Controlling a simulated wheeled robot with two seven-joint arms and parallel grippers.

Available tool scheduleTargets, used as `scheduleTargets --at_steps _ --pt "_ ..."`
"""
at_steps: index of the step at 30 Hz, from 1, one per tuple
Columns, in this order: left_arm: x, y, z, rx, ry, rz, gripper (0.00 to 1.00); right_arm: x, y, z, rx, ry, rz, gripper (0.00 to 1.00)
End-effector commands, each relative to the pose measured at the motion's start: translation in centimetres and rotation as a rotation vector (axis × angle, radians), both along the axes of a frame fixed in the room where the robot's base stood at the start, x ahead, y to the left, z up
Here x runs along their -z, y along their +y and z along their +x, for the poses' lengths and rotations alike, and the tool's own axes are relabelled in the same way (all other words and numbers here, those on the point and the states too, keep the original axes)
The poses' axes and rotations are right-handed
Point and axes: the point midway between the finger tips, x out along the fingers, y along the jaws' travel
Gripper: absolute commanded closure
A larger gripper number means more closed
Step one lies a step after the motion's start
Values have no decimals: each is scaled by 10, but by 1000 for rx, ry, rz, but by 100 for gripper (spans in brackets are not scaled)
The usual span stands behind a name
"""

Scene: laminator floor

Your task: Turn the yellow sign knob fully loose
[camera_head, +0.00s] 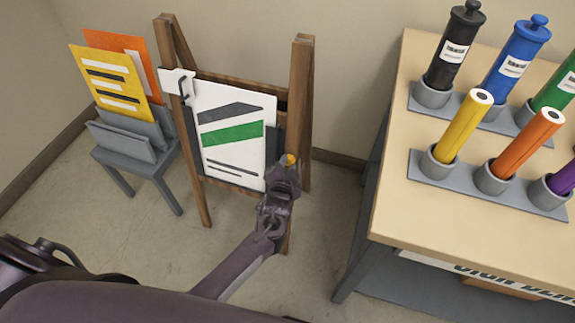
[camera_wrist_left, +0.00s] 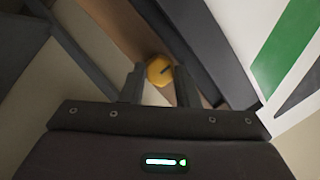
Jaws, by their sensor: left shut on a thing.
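The yellow sign knob (camera_wrist_left: 160,70) sits between the two fingers of my left gripper (camera_wrist_left: 161,84) in the left wrist view. The fingers are shut on it, and a dark mark shows on its face. In the head view only a small part of the knob (camera_head: 290,160) shows above my left gripper (camera_head: 288,172). It is at the lower right side of the white sign (camera_head: 232,135) with a green stripe, which hangs on the wooden easel (camera_head: 300,100). The wrist view also shows the sign's corner (camera_wrist_left: 290,60). My right gripper is not in view.
A grey rack (camera_head: 140,155) with yellow and orange sheets stands left of the easel. At the right is a table (camera_head: 430,225) with coloured rolls in grey holders. Bare floor shows between easel and table.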

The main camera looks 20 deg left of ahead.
Motion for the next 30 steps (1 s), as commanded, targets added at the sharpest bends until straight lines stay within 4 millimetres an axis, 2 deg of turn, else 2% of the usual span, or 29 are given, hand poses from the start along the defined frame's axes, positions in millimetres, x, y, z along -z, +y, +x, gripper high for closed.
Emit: scheduleTargets --at_steps 8,9,13,23,26,30 --pt "1 0 -1 -1 3 -2 95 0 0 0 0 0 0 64" --pt "1 0 -1 -1 3 -2 68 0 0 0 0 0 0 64" --pt "1 0 0 0 1 -1 51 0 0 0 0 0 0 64" --pt "-1 -1 -3 0 1 0 50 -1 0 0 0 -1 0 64" --pt "-4 -2 -14 0 1 0 50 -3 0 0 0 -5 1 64" --pt "-11 -6 -37 1 3 -2 50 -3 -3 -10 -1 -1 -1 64"
